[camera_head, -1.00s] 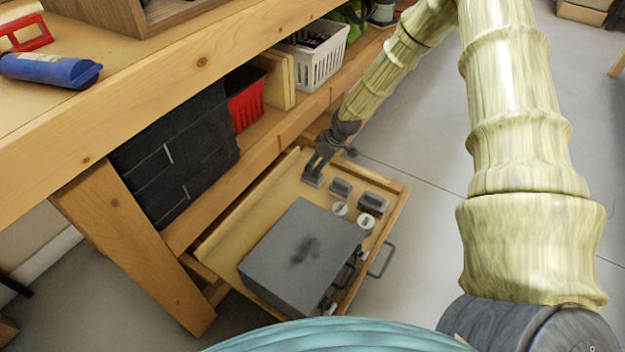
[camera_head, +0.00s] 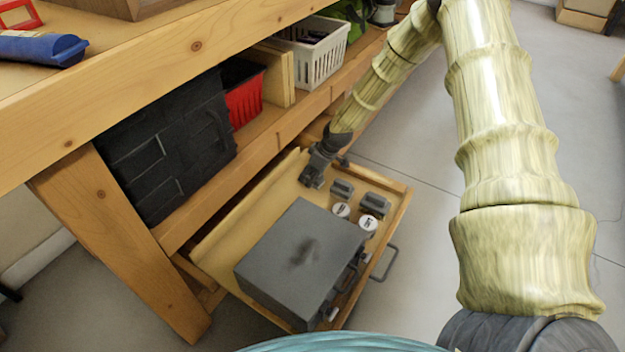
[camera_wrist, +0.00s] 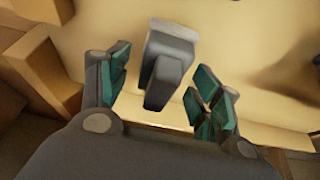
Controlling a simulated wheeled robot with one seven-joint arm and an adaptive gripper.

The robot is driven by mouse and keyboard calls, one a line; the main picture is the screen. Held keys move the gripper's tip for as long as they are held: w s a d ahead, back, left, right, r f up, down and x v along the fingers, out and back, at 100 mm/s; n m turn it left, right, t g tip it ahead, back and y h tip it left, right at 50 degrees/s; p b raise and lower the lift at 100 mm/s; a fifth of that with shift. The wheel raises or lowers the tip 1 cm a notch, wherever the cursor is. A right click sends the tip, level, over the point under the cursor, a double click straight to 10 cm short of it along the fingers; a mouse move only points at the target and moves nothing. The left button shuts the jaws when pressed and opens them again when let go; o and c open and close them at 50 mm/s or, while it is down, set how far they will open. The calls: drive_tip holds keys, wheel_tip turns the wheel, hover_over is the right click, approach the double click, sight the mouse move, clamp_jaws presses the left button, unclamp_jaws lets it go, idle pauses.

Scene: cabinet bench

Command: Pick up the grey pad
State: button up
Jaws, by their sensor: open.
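Two small grey blocks sit side by side in the open wooden drawer, the left one (camera_head: 342,189) nearer my gripper and the right one (camera_head: 374,204) further right. Either could be the grey pad; the head view does not settle which. My gripper (camera_head: 312,178) is low over the drawer's far end, just left of the left block. In the wrist view a grey piece (camera_wrist: 170,62) with a raised narrower part lies between and ahead of the open fingers (camera_wrist: 160,92), with gaps on both sides. The fingers have teal pads and hold nothing.
The drawer (camera_head: 398,216) also holds a large grey metal box (camera_head: 290,250) and two white-topped round items (camera_head: 341,210) (camera_head: 368,222). The bench shelf above carries a red bin (camera_head: 245,95) and a white basket (camera_head: 312,55). Bare drawer floor lies left of the blocks.

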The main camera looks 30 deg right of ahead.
sight(313, 169)
drive_tip(key=shift+c, duration=0.4)
drive_tip(key=c, duration=1)
drive_tip(key=shift+c, duration=0.2)
drive_tip(key=shift+r, duration=0.3)
wheel_tip(313, 169, up, 12)
drive_tip(key=p, duration=0.7)
drive_tip(key=s+d+p, duration=0.3)
drive_tip(key=s+d, duration=0.1)
drive_tip(key=s, duration=0.3)
drive_tip(key=s+d+p, duration=0.3)
drive_tip(key=s+d, duration=0.2)
drive_tip(key=s, duration=0.3)
drive_tip(key=shift+s+f, duration=0.3)
drive_tip(key=shift+d, duration=0.1)
